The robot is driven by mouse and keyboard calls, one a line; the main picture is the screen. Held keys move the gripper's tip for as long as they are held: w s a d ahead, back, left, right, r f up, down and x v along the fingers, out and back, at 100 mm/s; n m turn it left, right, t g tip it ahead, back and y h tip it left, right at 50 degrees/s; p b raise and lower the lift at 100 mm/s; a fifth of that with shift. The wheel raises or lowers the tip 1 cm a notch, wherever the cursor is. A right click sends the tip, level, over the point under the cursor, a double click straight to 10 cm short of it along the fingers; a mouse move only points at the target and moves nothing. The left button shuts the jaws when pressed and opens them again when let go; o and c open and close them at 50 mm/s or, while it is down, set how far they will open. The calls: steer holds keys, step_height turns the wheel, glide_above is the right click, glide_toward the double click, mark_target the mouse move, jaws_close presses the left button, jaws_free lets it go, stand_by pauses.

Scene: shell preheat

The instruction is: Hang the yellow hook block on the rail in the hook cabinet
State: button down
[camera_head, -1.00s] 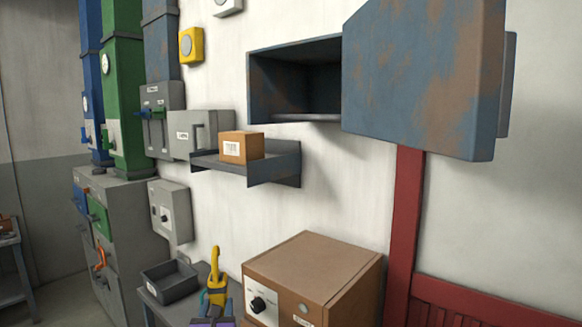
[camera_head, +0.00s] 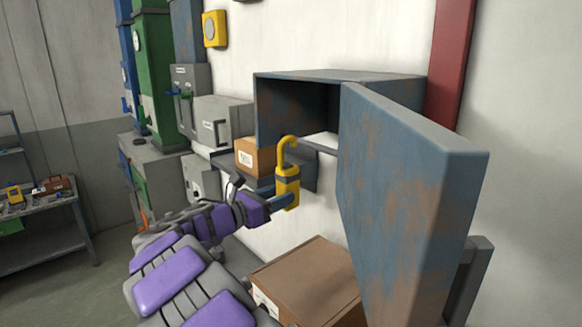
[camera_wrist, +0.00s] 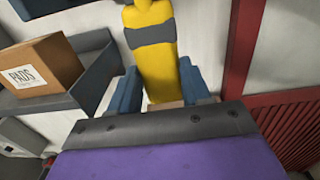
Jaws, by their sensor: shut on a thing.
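The yellow hook block (camera_head: 287,187) is upright, its hook pointing up, with a grey band around its body. My gripper (camera_head: 276,195) is shut on it; in the wrist view the block (camera_wrist: 157,70) stands between the two blue fingers (camera_wrist: 158,92). The hook cabinet (camera_head: 340,77) is a rusty blue box on the wall with its door (camera_head: 405,190) swung open toward me. A grey rail (camera_head: 322,146) shows partly at the cabinet's opening. The block is in front of and just below the opening, apart from the rail. The door hides the cabinet's right part.
A cardboard box (camera_head: 254,156) sits on a grey wall shelf (camera_head: 309,172) behind the block; the box also shows in the wrist view (camera_wrist: 40,66). The open door's edge juts out at right.

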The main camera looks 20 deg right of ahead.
steer(key=shift+w+a+r+p, duration=0.1)
steer(key=shift+a+r+p, duration=0.25)
steer(key=shift+r, duration=0.2)
steer(key=shift+s+b+x, duration=0.2)
steer(key=shift+b+x, duration=0.65)
steer(key=shift+x, duration=1.45)
steer(key=shift+w+d+f+b, duration=0.3)
steer(key=shift+d+f+b, duration=0.15)
steer(key=shift+d, duration=0.35)
steer(key=shift+w+d+f+b, duration=0.3)
steer(key=shift+d+b, duration=0.2)
steer(key=shift+d, duration=0.25)
steer(key=shift+w+d+f+b, duration=0.3)
steer(key=shift+d+f+b, duration=0.15)
steer(key=shift+d, duration=0.35)
steer(key=shift+c, duration=2.2)
jaws_free()
